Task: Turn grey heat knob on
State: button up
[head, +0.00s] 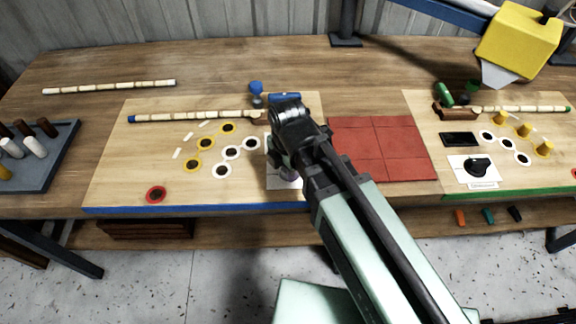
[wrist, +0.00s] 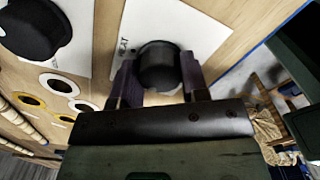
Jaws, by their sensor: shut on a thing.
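A dark grey round knob (wrist: 158,66) sits on a white plate (wrist: 165,18) in the wrist view. Lettering partly reading "EAT" shows beside it. My gripper (wrist: 159,78) has one purple finger on each side of the knob and is shut on it. In the head view my gripper (head: 287,172) is over the front right part of the left board, and the arm hides the knob. The turn position of the knob cannot be read.
A larger black knob (wrist: 35,28) stands close by on another white plate. Yellow, white and red rings (head: 228,128) lie to the left on the board. A red tiled mat (head: 385,150) lies to the right. A similar knob (head: 478,167) is on the right board.

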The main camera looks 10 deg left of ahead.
jog(key=m, duration=1.2)
jog(key=shift+m, duration=1.9)
jog(key=o, duration=0.9)
jog(key=shift+o, duration=0.2)
